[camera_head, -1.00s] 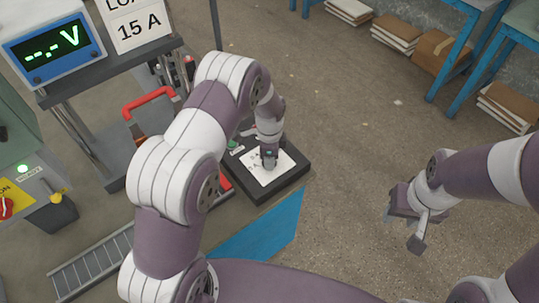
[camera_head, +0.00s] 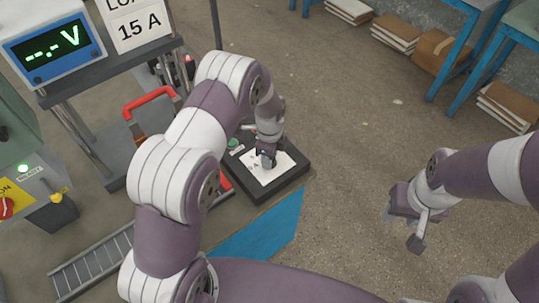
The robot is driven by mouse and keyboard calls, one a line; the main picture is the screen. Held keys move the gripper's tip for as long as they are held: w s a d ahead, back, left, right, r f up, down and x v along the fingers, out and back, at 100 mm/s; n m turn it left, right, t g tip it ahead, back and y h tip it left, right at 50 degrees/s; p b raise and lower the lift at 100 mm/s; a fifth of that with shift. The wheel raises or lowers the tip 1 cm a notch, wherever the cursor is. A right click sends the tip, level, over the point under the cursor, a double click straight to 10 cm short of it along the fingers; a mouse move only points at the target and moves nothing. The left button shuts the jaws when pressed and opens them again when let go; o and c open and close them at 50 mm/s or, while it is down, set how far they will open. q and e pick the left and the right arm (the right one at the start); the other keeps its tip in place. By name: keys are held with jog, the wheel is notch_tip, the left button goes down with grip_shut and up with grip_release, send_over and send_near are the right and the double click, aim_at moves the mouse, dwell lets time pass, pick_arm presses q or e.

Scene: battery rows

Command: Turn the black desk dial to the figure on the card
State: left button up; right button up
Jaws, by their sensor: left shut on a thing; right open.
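The load card (camera_head: 140,24) stands at the upper left and reads 15 A. The dial's desk box (camera_head: 284,187) is black with a white face plate (camera_head: 284,168) and sits at the desk's edge. My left gripper (camera_head: 267,160) reaches down over the plate and is shut on the black dial, which it mostly hides. The dial's pointer and most of the scale figures cannot be made out. My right gripper (camera_head: 405,217) is open and empty, out over the floor at the right, away from the box.
A blue meter (camera_head: 50,50) showing "--.- V" stands beside the card. A green button (camera_head: 233,144) is on the box. Blue-legged benches (camera_head: 465,60) stand far off.

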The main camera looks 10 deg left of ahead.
pick_arm(q)
jog(key=shift+w+r, duration=0.1)
jog(key=o, duration=1.1)
jog(key=shift+c, duration=0.2)
notch_tip(320, 180, up, 13)
jog(key=shift+f+b, duration=0.2)
jog(key=shift+b, duration=0.25)
